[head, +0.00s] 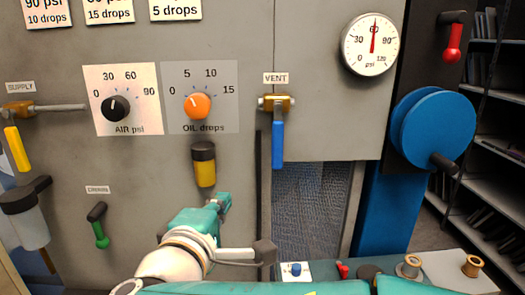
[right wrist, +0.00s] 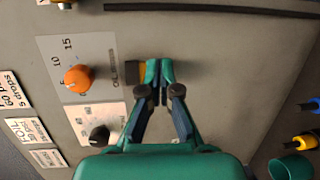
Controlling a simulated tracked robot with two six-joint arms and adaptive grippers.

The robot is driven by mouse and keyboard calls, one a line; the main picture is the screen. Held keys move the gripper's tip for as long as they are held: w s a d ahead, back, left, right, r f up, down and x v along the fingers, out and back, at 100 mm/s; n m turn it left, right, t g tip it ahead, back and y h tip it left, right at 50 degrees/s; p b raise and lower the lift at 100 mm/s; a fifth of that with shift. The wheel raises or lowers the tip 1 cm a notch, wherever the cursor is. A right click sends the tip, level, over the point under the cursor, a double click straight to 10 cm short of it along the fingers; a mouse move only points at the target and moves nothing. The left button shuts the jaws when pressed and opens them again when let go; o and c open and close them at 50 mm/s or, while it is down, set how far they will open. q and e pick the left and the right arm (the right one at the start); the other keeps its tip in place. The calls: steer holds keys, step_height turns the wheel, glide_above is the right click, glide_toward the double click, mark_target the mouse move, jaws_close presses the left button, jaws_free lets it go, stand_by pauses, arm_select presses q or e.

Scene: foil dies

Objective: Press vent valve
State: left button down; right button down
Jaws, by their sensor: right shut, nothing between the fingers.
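The vent valve (head: 277,103) is a brass body under a VENT label on the grey panel in the head view. Its blue lever (head: 278,145) hangs straight down. My right gripper (head: 222,202) is shut and empty, below and left of the lever, apart from it. In the right wrist view its closed teal fingertips (right wrist: 160,72) are in front of the panel, beside the yellow and black oil cup (right wrist: 135,74); whether they touch anything is unclear. Only an edge of brass shows at the top there. My left gripper is not in view.
The orange oil knob (head: 197,106), the black air knob (head: 115,109) and the yellow oil cup (head: 204,165) are left of the valve. The gauge (head: 371,44) reads near 60. A blue wheel (head: 432,128) is at right. A console with a blue button (head: 295,269) lies below.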

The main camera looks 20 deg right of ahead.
mark_target(277, 146)
steer(key=shift+m+t+h, duration=0.5)
steer(key=shift+m+h, duration=0.1)
steer(key=r, duration=0.2)
steer(key=s+r, duration=0.1)
steer(key=r, duration=0.2)
steer(key=shift+s+d, duration=0.2)
steer(key=w+d+p, duration=0.4)
steer(key=w+d, duration=0.3)
steer(key=d, duration=0.1)
steer(key=shift+w+d, duration=0.4)
